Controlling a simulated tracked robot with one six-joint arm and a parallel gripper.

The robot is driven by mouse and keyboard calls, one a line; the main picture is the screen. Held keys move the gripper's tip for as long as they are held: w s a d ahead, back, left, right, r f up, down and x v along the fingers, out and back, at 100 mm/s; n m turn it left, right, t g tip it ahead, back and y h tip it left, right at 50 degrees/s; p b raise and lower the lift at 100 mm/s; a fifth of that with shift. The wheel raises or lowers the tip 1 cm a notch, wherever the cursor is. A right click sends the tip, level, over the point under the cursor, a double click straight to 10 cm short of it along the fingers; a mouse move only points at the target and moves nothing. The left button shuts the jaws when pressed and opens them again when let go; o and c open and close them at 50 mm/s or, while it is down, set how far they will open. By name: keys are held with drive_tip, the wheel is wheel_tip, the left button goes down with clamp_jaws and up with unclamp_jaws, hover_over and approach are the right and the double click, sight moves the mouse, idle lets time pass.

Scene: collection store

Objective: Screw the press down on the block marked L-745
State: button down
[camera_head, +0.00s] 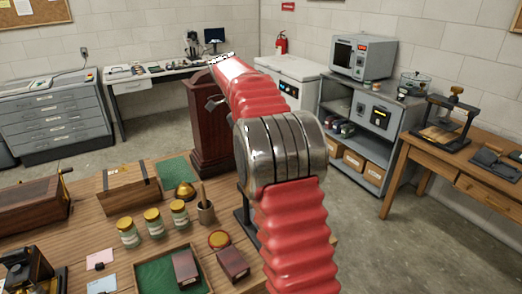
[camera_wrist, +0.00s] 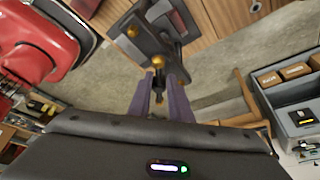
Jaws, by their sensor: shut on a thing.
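A dark press with brass balls (camera_wrist: 152,40) fills the upper middle of the wrist view. My gripper (camera_wrist: 161,78) has its two purple fingers shut around a part of it at a brass ball, which looks like its screw handle. In the head view my red arm hides my gripper and most of this press; only a dark strip of its frame (camera_head: 241,226) shows left of the arm, at the near table. The block under the press and any L-745 marking are hidden or too small to read.
Another press (camera_head: 452,125) stands on the right table. A grey shelf (camera_head: 372,120) stands behind; open floor lies between.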

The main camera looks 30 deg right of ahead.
idle(0.3)
drive_tip(key=c, duration=1.6)
unclamp_jaws()
drive_tip(key=shift+v, duration=3.7)
